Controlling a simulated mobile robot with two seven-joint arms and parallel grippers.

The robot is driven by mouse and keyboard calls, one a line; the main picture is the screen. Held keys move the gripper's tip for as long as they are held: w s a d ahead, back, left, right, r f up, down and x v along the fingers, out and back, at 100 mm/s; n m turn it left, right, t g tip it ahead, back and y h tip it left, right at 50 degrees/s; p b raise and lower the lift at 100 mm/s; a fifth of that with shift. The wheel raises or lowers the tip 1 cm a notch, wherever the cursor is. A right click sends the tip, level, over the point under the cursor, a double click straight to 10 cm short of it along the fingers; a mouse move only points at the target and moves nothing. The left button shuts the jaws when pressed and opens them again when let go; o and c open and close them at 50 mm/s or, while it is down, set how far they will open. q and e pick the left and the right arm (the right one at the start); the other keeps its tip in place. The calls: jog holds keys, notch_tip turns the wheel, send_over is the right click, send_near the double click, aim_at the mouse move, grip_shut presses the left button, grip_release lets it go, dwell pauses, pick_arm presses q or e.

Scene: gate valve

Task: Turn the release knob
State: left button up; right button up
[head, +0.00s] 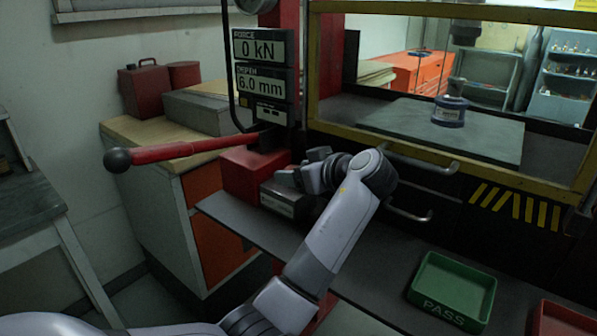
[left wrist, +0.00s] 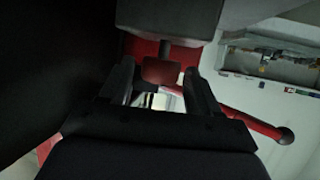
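My left gripper (head: 302,168) is above the grey labelled box (head: 286,198), beside the red block (head: 254,172) at the base of the press. In the left wrist view its two fingers (left wrist: 160,90) stand apart. A small red part (left wrist: 160,72) under a dark grey block (left wrist: 170,16) shows beyond and between the fingertips; contact cannot be told. I cannot clearly pick out the release knob; my gripper may hide it. The red lever (head: 196,148) with a black ball end (head: 118,160) sticks out left. The displays (head: 262,66) read 0 kN and 6.0 mm. My right gripper is out of view.
A yellow-framed guard window (head: 455,140) with handles (head: 408,214) stands to the right, a blue cylindrical part (head: 450,112) on the plate behind it. A green PASS tray (head: 452,290) and a red tray (head: 562,320) sit lower right. The shelf between is clear.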

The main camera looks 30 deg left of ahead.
pick_arm(q)
jog(key=shift+d, duration=0.1)
jog(key=b+v, duration=0.1)
jog(key=v, duration=0.6)
jog(key=shift+c, duration=0.2)
